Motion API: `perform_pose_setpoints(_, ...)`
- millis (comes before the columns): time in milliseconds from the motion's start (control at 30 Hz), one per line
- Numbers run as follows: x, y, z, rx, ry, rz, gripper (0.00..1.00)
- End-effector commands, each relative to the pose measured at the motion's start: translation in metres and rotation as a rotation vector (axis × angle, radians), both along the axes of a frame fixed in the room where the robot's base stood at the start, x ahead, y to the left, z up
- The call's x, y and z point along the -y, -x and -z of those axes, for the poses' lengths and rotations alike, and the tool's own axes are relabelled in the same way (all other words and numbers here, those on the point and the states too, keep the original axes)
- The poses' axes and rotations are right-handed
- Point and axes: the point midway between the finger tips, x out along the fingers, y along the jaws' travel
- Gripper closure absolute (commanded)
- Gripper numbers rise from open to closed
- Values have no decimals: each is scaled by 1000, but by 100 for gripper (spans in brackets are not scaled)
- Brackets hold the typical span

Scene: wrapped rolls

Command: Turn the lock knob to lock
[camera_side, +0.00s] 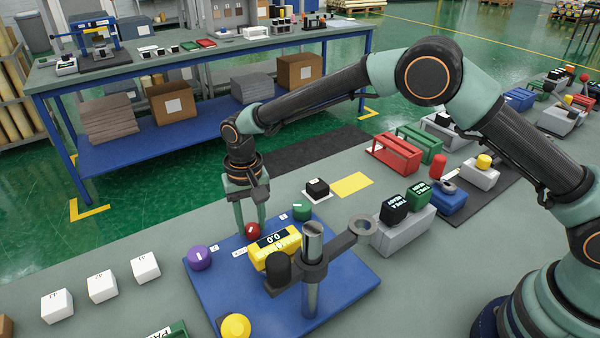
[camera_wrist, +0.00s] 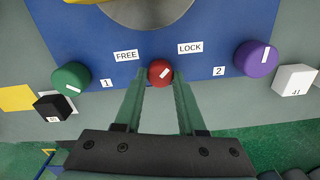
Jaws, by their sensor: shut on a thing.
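The red lock knob (camera_wrist: 160,72) sits on the blue board (camera_wrist: 90,35) between the FREE label (camera_wrist: 126,56) on its left and the LOCK label (camera_wrist: 190,48) on its right in the wrist view. Its white mark slants to the upper right, toward the LOCK side. My gripper (camera_wrist: 160,79) is shut on the knob, with a green finger on either side. In the side view, my gripper (camera_side: 251,222) reaches down onto the red knob (camera_side: 253,231), and its fingers partly hide the knob.
A green knob (camera_wrist: 71,78) and a purple knob (camera_wrist: 255,58) flank the red one. A yellow gauge (camera_side: 274,248) and a metal post (camera_side: 311,280) stand close by on the board. White blocks (camera_side: 103,287) lie left of the board.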

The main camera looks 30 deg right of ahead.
Motion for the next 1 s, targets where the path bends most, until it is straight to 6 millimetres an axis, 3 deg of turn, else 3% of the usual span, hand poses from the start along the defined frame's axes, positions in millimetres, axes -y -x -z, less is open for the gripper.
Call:
perform_pose_setpoints(233, 0, 0, -3, -1, 1, 2, 100)
perform_pose_setpoints(267, 0, 0, -2, -1, 1, 1, 49)
perform_pose_setpoints(300, 0, 0, -2, 0, 0, 1, 34)
perform_pose_setpoints(333, 0, 0, -2, 0, 0, 1, 31)
perform_pose_setpoints(733, 0, -1, -7, 2, -1, 0, 31)
perform_pose_setpoints(1000, 0, -1, -54, 5, -2, 0, 31)
